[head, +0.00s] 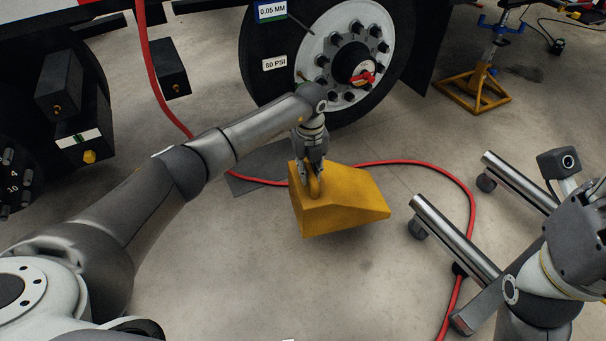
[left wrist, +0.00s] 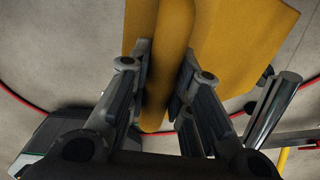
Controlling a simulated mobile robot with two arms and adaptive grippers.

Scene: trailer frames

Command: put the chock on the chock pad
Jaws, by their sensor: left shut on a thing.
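The chock (head: 345,205) is a yellow wedge with a bar handle on its side near the wheel. My left gripper (head: 313,183) is shut on that handle. In the left wrist view the chock (left wrist: 235,40) fills the top, and its handle (left wrist: 165,60) lies between the two fingers (left wrist: 162,95). The chock seems to hang above the floor, its gap hard to judge. The chock pad (head: 262,166) looks like the dark flat mat on the floor by the tyre, behind and left of the chock, partly hidden by my arm and the chock. My right gripper's fingers do not show.
A large truck wheel (head: 345,55) stands behind the pad. A red hose (head: 415,163) crosses the floor around the chock. Two steel legs on castors (head: 455,240) lie to the right, near my right arm. A yellow-based stand (head: 472,90) is far right. Floor in front is clear.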

